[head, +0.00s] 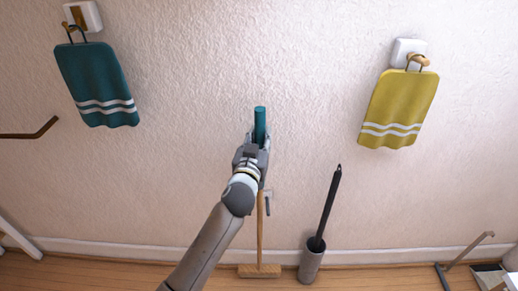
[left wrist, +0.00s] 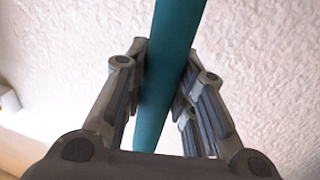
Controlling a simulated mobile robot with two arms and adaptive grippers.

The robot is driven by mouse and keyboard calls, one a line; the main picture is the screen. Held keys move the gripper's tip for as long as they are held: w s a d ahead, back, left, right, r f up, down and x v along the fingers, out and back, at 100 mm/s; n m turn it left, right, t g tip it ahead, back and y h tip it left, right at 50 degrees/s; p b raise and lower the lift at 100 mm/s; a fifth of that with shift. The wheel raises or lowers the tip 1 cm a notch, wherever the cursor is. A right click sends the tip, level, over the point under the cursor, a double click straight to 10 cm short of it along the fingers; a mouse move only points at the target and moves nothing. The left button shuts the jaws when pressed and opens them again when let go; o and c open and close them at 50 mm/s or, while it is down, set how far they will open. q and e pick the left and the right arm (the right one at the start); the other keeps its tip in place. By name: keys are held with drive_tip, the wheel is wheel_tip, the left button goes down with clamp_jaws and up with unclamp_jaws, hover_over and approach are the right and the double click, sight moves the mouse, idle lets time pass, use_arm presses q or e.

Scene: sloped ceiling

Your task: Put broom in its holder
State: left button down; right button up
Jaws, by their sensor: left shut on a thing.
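The broom has a teal upper handle (head: 260,122), a pale wooden lower stick (head: 261,232) and a wooden head (head: 260,271) low at the floor by the wall. It stands nearly upright in front of the wall. My left gripper (head: 259,139) is shut on the teal handle, a little below its top end. In the left wrist view the teal handle (left wrist: 169,75) runs between the two fingers of my left gripper (left wrist: 160,85). A small grey bracket-like part (head: 268,203) shows beside the stick; I cannot tell if it is the holder. My right gripper is out of view.
A grey cup (head: 311,262) with a black-handled stick (head: 329,208) stands on the floor right of the broom. A teal towel (head: 95,85) and a yellow towel (head: 399,108) hang on the wall. A metal frame (head: 465,255) stands at the lower right.

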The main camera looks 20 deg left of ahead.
use_arm(q)
drive_tip(key=w+f, duration=0.1)
drive_tip(key=f, duration=0.1)
drive_tip(key=w+a+f, duration=0.1)
drive_tip(key=w, duration=0.1)
drive_tip(key=shift+a+f+b, duration=0.1)
drive_tip(key=shift+f+b, duration=0.2)
drive_tip(key=shift+f, duration=1.65)
drive_tip(key=c, duration=1.2)
unclamp_jaws()
drive_tip(key=shift+s+f+b, duration=0.1)
drive_tip(key=shift+b, duration=0.2)
drive_tip(key=s, duration=0.8)
drive_tip(key=s+d, duration=0.1)
drive_tip(key=s, duration=0.3)
drive_tip(key=shift+b, duration=0.4)
